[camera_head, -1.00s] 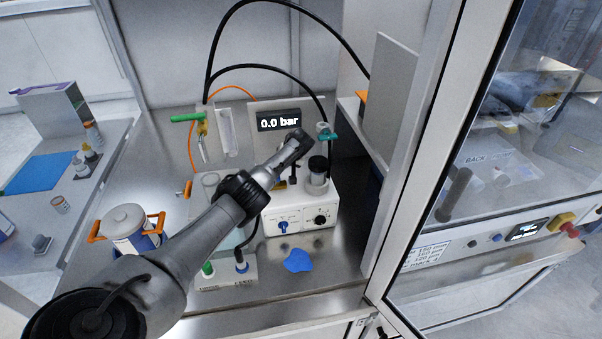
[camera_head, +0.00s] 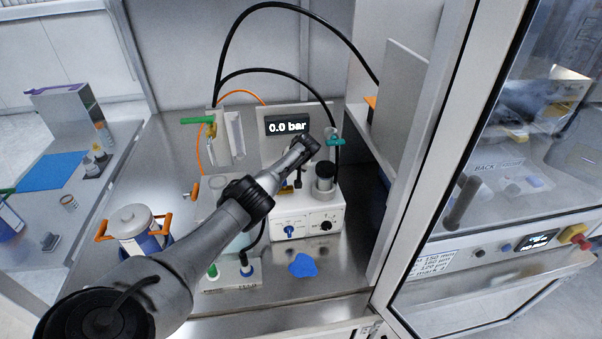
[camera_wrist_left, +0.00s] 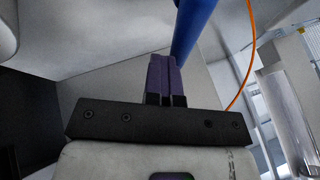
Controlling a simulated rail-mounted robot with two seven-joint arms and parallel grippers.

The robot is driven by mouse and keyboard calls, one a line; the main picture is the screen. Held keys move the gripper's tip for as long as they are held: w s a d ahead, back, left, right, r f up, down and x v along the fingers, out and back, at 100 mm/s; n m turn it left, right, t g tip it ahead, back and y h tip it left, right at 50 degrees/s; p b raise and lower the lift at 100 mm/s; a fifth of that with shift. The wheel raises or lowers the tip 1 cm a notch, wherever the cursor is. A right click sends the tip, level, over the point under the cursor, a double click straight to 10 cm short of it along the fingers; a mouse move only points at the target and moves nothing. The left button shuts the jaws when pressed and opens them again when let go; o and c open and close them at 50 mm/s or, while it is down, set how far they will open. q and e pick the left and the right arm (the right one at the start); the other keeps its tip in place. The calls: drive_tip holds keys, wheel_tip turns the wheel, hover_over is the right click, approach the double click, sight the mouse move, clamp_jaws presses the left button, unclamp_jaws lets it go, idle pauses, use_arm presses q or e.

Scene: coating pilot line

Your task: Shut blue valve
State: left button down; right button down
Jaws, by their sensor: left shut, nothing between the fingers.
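My left gripper (camera_head: 310,145) is in front of the pale panel, just below the display (camera_head: 287,125) reading 0.0 bar. In the left wrist view its two purple fingers (camera_wrist_left: 166,60) are pressed together, with nothing between them. A blue rod-like part (camera_wrist_left: 192,25) stands just beyond the fingertips there, slightly to the right; I cannot tell whether they touch. In the head view that part is hidden behind the gripper. A small blue knob (camera_head: 289,231) sits on the front of the white box, its handle roughly upright. My right gripper is in neither view.
A green-handled valve (camera_head: 198,120) is left of the display and a teal one (camera_head: 335,141) right of it. A dark-capped jar (camera_head: 324,176) stands on the white box. A lidded pot (camera_head: 133,220) and a blue cloth (camera_head: 302,265) are on the steel bench.

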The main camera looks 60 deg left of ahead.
use_arm(q)
drive_tip(key=shift+s+d+r+p, duration=0.1)
drive_tip(key=shift+r+p, duration=0.3)
drive_tip(key=shift+r, duration=0.15)
drive_tip(key=p+v, duration=0.1)
drive_tip(key=v, duration=1.2)
drive_tip(key=shift+f, duration=0.15)
drive_tip(key=shift+d, duration=0.1)
